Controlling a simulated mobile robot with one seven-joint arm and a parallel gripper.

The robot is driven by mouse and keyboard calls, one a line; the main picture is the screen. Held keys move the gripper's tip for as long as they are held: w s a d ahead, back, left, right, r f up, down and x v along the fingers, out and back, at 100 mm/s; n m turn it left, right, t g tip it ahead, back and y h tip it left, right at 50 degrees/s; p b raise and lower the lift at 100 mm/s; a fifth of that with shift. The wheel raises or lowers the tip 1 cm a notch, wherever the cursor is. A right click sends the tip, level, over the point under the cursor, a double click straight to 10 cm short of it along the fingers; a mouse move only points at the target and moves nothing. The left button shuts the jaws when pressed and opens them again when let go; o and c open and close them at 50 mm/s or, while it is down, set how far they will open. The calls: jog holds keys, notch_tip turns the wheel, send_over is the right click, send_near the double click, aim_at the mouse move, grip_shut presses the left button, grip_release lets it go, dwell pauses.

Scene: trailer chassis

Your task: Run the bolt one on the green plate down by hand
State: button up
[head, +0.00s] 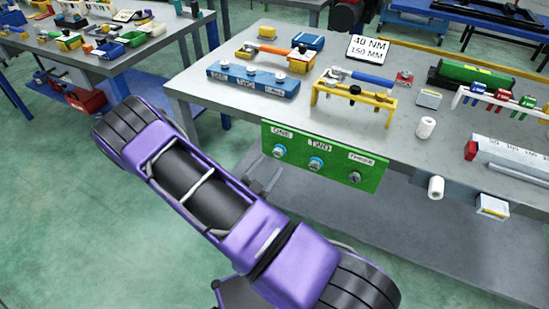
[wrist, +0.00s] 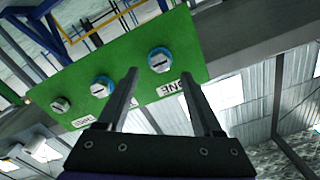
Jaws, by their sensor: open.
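The green plate (head: 300,168) hangs on the front edge of the grey bench, with labels ONE, TWO and a third hard to read. Bolt one (head: 279,150) is at the plate's left end, with a blue ring round its head. In the wrist view the plate (wrist: 135,68) looks upside down, and bolt one (wrist: 160,60) shows its slotted head just beyond and between my fingertips. My gripper (wrist: 158,78) is open, empty and apart from the bolt. In the head view my gripper (head: 268,176) is just below and in front of bolt one, partly behind my purple arm.
Bolt two (head: 316,163) and a third bolt (head: 355,177) sit to the right on the plate. On the bench top are a blue block (head: 250,80), a yellow stand (head: 355,98) with a blue-handled tool, and a "40 NM 150 MM" card (head: 368,48).

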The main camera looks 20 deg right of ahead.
aim_at(277, 154)
jog(key=shift+x, duration=2.3)
grip_shut()
